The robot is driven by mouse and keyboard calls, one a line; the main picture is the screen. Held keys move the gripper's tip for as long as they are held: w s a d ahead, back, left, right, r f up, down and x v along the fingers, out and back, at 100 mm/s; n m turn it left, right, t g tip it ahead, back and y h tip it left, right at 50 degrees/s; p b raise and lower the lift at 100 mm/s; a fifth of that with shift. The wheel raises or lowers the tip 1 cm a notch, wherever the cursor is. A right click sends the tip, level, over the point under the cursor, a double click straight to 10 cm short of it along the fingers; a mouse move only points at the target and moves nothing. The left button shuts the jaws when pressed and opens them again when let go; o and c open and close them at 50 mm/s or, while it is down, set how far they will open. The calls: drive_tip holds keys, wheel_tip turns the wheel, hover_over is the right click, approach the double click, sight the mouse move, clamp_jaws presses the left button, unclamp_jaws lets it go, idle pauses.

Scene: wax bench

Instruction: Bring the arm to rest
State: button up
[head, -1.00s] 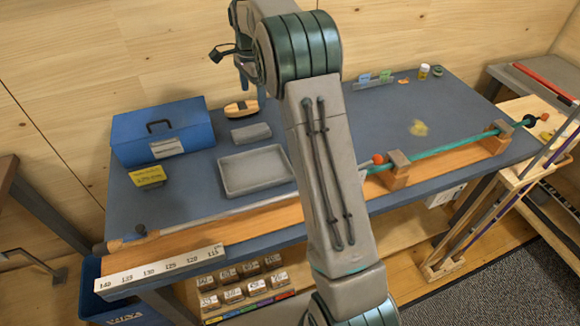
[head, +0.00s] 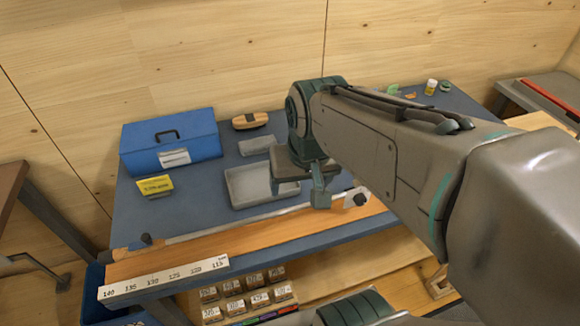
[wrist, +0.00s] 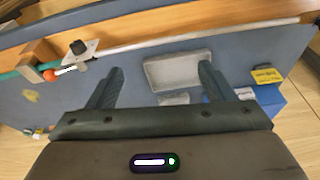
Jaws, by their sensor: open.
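My gripper (head: 318,190) hangs over the blue bench (head: 195,215), at the right side of the grey tray (head: 233,192) in the head view. In the wrist view my gripper (wrist: 158,80) has its two dark fingers wide apart, with nothing held between them. The grey tray (wrist: 160,85) shows beyond the fingers there. My arm reaches in from the right of the head view and hides much of the bench's right half.
A blue toolbox (head: 170,150), a yellow box (head: 155,186), a brush (head: 249,121) and a grey block (head: 257,146) lie on the bench. A clamp (head: 357,197) stands at the front edge. The wrist view shows a teal rod (wrist: 12,73) with an orange knob (wrist: 50,75).

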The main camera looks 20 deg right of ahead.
drive_tip(key=shift+s+f+n, duration=0.35)
drive_tip(key=shift+s+f, duration=0.05)
drive_tip(key=shift+s, duration=0.35)
drive_tip(key=shift+s+f+n, duration=0.35)
drive_tip(key=shift+s+f, duration=0.05)
drive_tip(key=shift+s, duration=0.3)
drive_tip(key=shift+a, duration=0.1)
